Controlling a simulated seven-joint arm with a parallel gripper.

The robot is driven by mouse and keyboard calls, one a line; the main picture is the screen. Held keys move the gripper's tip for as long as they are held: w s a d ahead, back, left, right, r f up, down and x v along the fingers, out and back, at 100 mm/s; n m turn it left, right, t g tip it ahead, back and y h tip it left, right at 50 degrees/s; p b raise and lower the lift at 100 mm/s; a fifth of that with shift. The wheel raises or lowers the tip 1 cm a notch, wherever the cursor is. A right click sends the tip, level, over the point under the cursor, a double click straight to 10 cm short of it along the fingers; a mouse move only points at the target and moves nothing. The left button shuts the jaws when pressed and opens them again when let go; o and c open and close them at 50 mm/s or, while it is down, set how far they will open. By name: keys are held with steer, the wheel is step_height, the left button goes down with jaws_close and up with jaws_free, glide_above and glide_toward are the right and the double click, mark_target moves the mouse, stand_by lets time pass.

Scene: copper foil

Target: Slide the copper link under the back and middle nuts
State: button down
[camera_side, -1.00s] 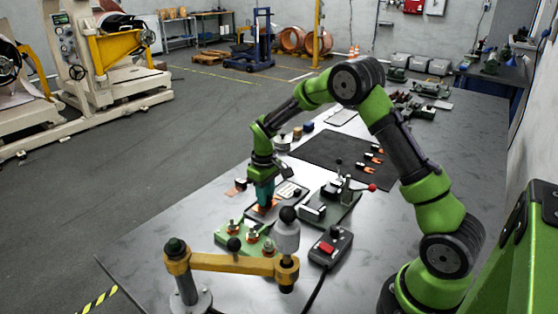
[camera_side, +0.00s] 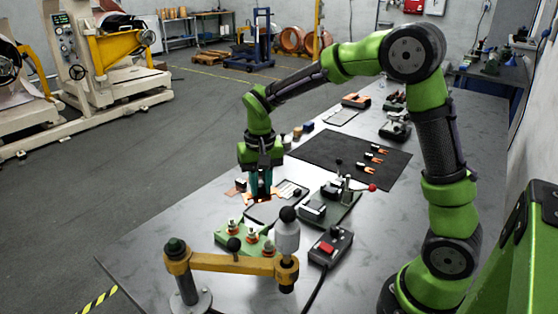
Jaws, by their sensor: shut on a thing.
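My gripper (camera_side: 261,197) points straight down over the table, behind the green terminal block. It is shut on a small copper piece, the copper link (camera_side: 257,200), which shows at the fingertips. The link is small, so its exact tilt is unclear. The green block (camera_side: 225,238) carries copper-coloured studs with nuts: one nut (camera_side: 232,224) at its left end and another (camera_side: 252,236) near its middle. The link is apart from the block. The right part of the block is partly hidden by the yellow arm and its knobs.
A green fixture with a red-knobbed lever (camera_side: 345,200) and a red-button box (camera_side: 329,247) stand to the right. A dark mat (camera_side: 335,150) with copper forks lies behind.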

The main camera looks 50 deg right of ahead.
mark_target(268, 197)
steer(key=s+m, duration=0.1)
steer(key=m, duration=0.1)
steer(key=s+a+m, duration=0.1)
steer(key=m, duration=0.2)
steer(key=s+a+f+m, duration=0.1)
steer(key=m, duration=0.1)
steer(key=shift+s+m, duration=0.4)
steer(key=shift+s+f+m, duration=0.2)
steer(key=shift+f+m, duration=1.1)
steer(key=shift+f, duration=0.4)
steer(key=shift+s+f+m, duration=0.2)
steer(key=shift+f+m, duration=1.1)
steer(key=shift+f, duration=0.4)
steer(key=shift+f, duration=0.55)
steer(key=shift+w+a, duration=0.15)
steer(key=shift+a, duration=0.75)
steer(key=c, duration=1.3)
jaws_free()
steer(key=shift+a+r, duration=0.1)
steer(key=shift+r, duration=1.4)
